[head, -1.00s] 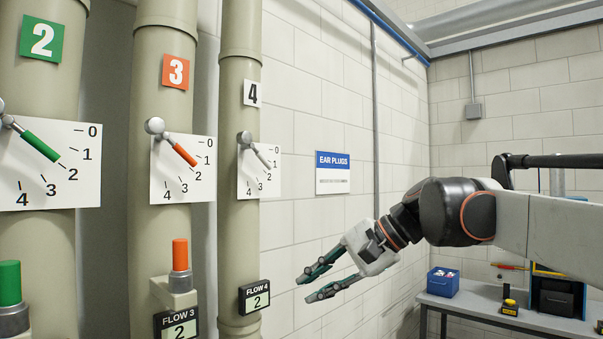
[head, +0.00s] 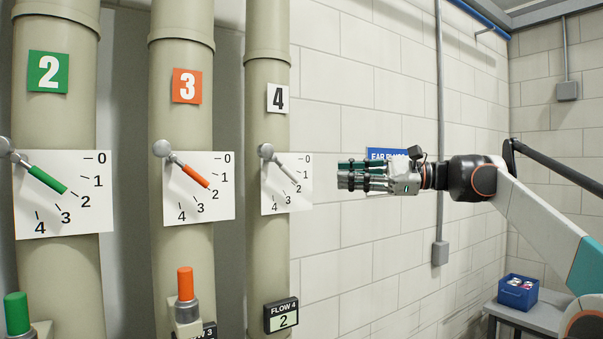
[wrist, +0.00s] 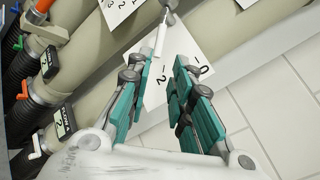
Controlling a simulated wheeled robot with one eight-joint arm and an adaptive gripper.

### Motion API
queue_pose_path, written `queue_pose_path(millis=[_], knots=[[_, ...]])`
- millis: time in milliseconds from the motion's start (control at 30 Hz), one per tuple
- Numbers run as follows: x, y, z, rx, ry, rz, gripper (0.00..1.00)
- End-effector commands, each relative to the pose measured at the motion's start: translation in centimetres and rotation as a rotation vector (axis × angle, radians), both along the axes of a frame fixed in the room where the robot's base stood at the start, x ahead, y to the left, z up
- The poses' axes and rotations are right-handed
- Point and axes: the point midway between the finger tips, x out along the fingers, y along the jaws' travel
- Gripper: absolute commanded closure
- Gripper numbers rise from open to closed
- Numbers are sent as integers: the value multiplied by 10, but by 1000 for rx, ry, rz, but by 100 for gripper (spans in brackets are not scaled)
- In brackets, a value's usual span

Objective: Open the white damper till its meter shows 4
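The white damper handle (head: 284,172) on the pipe labelled 4 is a pale lever slanting down to the right. It points near the 2 on its white scale plate (head: 276,200). The FLOW 4 meter (head: 281,316) below reads 2. The handle also shows in the wrist view (wrist: 160,38), beyond the fingertips and roughly in line with the gap between them. My gripper (head: 345,175) is to the right of the plate, pointing left towards the handle. In the wrist view my gripper (wrist: 163,66) is open and empty, its two teal-padded fingers apart and not touching the handle.
Pipe 3 with its orange handle (head: 196,176) and pipe 2 with its green handle (head: 47,179) stand to the left. A blue EAR PLUGS sign (head: 384,154) on the wall is partly behind my gripper. A blue box (head: 518,291) sits on a bench at the lower right.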

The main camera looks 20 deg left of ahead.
Motion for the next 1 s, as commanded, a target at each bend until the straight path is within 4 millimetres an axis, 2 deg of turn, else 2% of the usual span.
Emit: queue_pose_path(millis=[400,600,800,1000], knots=[[-9,79,-1,-2,-1,2,79],[-11,109,0,-1,-2,0,79],[-12,123,0,-2,-2,-1,79],[-12,125,0,-1,-2,-1,79]])
